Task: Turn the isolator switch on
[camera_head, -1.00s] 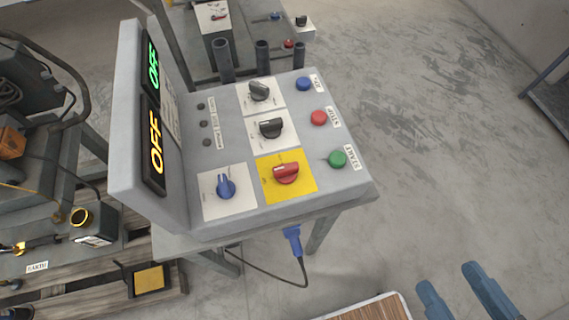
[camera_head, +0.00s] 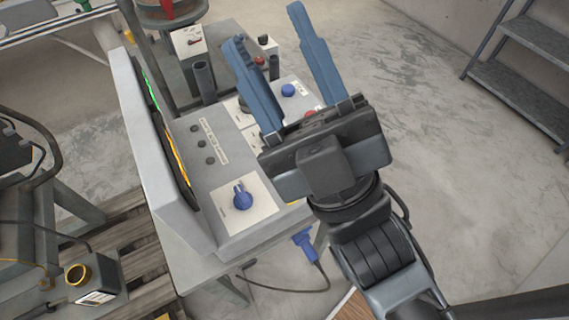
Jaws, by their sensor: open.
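A grey control console (camera_head: 225,160) stands on a stand in the middle of the head view. The red rotary switch on its yellow plate, seen earlier, is now hidden behind my gripper (camera_head: 266,30); only a sliver of the yellow plate (camera_head: 293,203) shows. A blue rotary knob (camera_head: 242,198) on a white plate is in clear view at the console's near left. My gripper is open and empty, its two blue fingers apart above the console and pointing to its far side. I cannot read which control is labelled isolator.
A blue button (camera_head: 288,90) shows near the far edge, and a red button (camera_head: 310,114) is partly covered. A grey box with a small red handle (camera_head: 194,42) stands behind the console. A blue plug (camera_head: 303,243) and cable hang below. Shelves (camera_head: 520,80) stand right; floor between is clear.

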